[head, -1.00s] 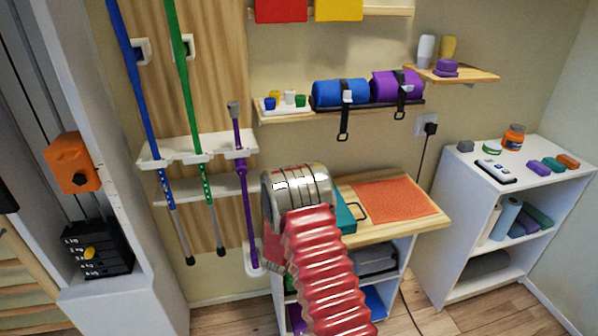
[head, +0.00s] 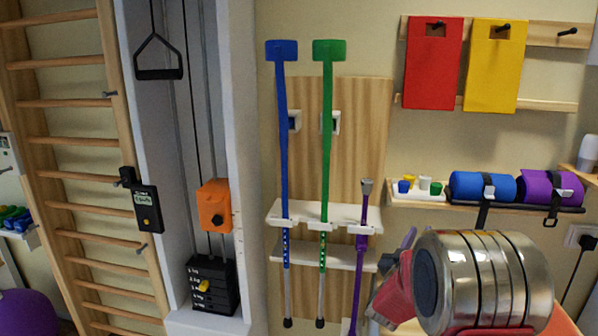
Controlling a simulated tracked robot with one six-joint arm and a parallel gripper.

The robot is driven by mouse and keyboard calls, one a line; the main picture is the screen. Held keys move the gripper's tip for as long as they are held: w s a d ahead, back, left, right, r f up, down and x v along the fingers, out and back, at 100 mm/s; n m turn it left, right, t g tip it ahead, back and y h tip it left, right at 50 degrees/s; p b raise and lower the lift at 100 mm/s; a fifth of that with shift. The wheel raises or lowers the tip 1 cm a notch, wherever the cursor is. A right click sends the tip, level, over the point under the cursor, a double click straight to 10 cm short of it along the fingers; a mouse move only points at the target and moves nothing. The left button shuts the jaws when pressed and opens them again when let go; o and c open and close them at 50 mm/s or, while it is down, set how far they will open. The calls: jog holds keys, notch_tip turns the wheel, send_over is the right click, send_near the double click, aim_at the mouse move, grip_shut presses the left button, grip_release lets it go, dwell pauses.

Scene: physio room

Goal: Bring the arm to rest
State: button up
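My arm shows at the lower right of the head view as a thick silver ribbed joint with red parts around it. My gripper (head: 398,268) seems to be the small red and grey-purple part at the left of this joint. It is mostly hidden behind the joint, so I cannot tell whether it is open or shut. I see no object held in it. It appears just right of the purple cane (head: 363,250) in the picture; whether they touch is not clear.
A blue crutch (head: 282,150) and a green crutch (head: 327,150) stand in a white wall rack (head: 300,214). A shelf at right holds a blue roll (head: 482,187) and a purple roll (head: 548,188). A weight stack (head: 211,286) and wall bars (head: 65,147) are at left.

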jog(key=s+a+r+n+g+y, duration=0.1)
jog(key=s+a+r+g+y, duration=0.15)
jog(key=s+a+y, duration=0.35)
jog(key=s+a+r+n+g+y, duration=0.1)
jog(key=s+a+r+y, duration=0.2)
jog(key=s+a+y, duration=0.45)
jog(key=s+a+f+g, duration=0.1)
jog(key=s+f+g, duration=0.1)
jog(key=s, duration=0.7)
jog(key=s+a+f+g+h, duration=0.1)
jog(key=s+f+g, duration=0.1)
jog(key=s, duration=0.8)
jog(key=s+a+f+g, duration=0.2)
jog(key=s+g, duration=0.1)
jog(key=s, duration=0.6)
jog(key=shift+s+f+g+h, duration=0.25)
jog(key=shift+s+g+h, duration=0.05)
jog(key=shift+g+h, duration=0.05)
